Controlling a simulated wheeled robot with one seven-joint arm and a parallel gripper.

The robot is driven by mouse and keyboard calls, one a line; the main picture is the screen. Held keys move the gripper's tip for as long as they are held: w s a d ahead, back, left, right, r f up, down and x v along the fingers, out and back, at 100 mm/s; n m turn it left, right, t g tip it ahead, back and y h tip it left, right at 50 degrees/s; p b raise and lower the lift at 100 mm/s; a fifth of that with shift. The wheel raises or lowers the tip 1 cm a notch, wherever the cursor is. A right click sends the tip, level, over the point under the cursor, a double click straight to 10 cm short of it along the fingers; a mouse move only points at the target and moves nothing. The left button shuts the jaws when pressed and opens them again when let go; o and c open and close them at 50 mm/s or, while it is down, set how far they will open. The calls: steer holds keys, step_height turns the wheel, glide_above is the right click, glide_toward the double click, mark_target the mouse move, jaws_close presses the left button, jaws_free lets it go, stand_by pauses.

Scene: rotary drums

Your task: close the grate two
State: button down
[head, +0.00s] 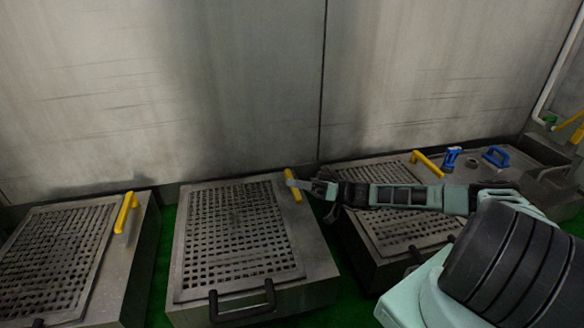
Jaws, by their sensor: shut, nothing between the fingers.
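Three grates lie flat on low metal boxes in a row in the head view. They are a left grate (58,245), a middle grate (238,232) and a right grate (390,232). No numbers show on them, so I cannot tell which is grate two. The middle box has a yellow handle (293,184) at its back right and a black handle (242,301) at its front. My gripper (292,183) is shut at the middle box's yellow handle, overlapping it in the picture. I cannot tell whether they touch. My arm hides part of the right grate.
Another yellow handle (126,213) is on the left box, and one (428,164) is on the right box. Blue fittings (495,157) stand at the far right. A metal wall (160,90) rises close behind the boxes. Green floor (160,262) shows in the narrow gaps.

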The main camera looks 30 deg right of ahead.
steer(key=shift+s+a+f+n+g+y+b, duration=0.15)
steer(key=shift+s+f+n+b, duration=0.2)
steer(key=shift+f, duration=0.35)
steer(key=shift+s+a+f+n+g+y+b, duration=0.1)
steer(key=shift+s+f+n+b, duration=0.15)
steer(key=shift+f+n, duration=0.35)
steer(key=shift+s+a+f+n+g+y+b, duration=0.15)
steer(key=shift+s+f+n+b, duration=0.2)
steer(key=shift+f, duration=0.45)
steer(key=shift+d, duration=0.1)
